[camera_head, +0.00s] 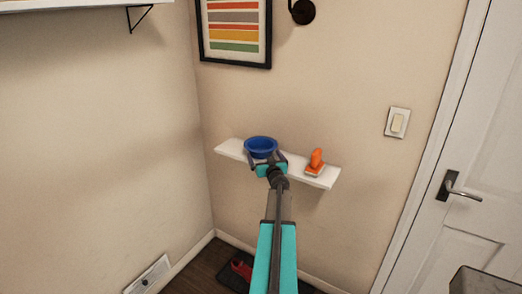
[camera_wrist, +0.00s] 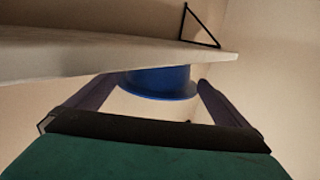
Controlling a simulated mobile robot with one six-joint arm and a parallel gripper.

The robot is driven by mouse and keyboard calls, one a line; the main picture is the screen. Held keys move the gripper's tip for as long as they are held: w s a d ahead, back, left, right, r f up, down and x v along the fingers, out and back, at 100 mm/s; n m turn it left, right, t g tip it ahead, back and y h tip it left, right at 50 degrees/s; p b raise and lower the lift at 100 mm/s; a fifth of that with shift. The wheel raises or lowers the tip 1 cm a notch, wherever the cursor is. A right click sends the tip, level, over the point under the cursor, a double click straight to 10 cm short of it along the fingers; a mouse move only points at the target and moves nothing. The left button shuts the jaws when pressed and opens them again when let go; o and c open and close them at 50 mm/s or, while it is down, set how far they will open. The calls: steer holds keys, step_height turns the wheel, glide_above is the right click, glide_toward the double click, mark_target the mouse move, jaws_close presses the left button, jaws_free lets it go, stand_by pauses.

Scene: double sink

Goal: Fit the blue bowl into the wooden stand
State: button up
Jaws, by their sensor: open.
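The blue bowl (camera_head: 261,145) stands upright on a white wall shelf (camera_head: 233,149), near its left part. My gripper (camera_head: 266,158) is open at the near side of the bowl, with one finger towards each side. In the wrist view, which looks upside down, the bowl (camera_wrist: 158,82) shows between the two spread fingers. I cannot tell whether either finger touches it. The wooden stand is not seen in either view.
An orange-handled brush (camera_head: 316,162) lies on the shelf right of the bowl. A framed striped picture (camera_head: 235,32) hangs above. A door (camera_head: 470,190) stands at the right, and a red object (camera_head: 241,268) lies on the floor below.

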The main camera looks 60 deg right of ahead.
steer(key=shift+p+x, duration=0.4)
steer(key=shift+x, duration=2.2)
steer(key=c, duration=0.8)
steer(key=shift+r, duration=0.2)
